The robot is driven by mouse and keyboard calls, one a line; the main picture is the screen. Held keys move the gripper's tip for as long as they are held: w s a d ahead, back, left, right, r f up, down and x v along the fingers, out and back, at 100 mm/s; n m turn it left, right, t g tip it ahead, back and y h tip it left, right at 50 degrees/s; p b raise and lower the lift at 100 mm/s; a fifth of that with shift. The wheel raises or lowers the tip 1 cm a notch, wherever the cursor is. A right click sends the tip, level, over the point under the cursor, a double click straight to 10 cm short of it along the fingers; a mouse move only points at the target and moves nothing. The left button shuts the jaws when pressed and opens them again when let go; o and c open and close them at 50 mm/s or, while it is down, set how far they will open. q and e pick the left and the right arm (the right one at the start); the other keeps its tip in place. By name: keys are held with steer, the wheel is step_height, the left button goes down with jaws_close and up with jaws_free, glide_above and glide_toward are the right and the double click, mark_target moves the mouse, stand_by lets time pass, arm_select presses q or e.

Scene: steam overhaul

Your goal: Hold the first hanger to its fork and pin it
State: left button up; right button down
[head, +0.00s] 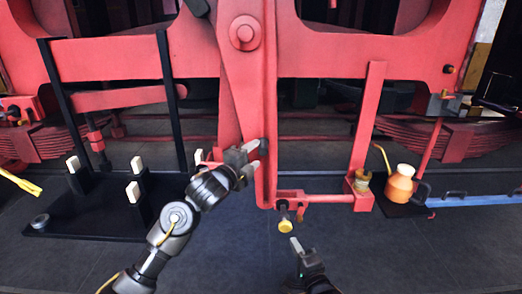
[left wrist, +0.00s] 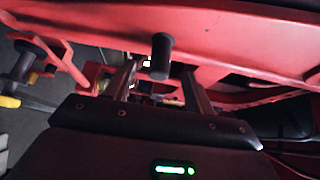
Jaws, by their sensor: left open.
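My left gripper (head: 252,160) is open at the long red hanging bar (head: 267,110) in the middle of the head view. In the left wrist view, a dark round pin (left wrist: 161,57) stands out in front of red metal, between the two spread fingers of my left gripper (left wrist: 157,85). I cannot tell whether the fingers touch it. My right gripper (head: 297,246) is low in the head view, below a yellow-ended fitting (head: 286,226) under the bar's foot. Its finger gap is not clear. I cannot tell which red parts are the first hanger and its fork.
A black stand (head: 105,222) with white-topped posts is at the left. An orange can (head: 400,184) stands on a dark mat at the right, near a blue rail (head: 478,200). A red upright (head: 367,125) hangs right of centre. The front floor is clear.

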mark_target(263, 148)
arm_select(q)
steer(key=shift+x, duration=2.9)
jaws_close()
steer(key=d, duration=0.4)
steer(key=shift+d+r, duration=0.15)
steer(key=shift+d, duration=0.15)
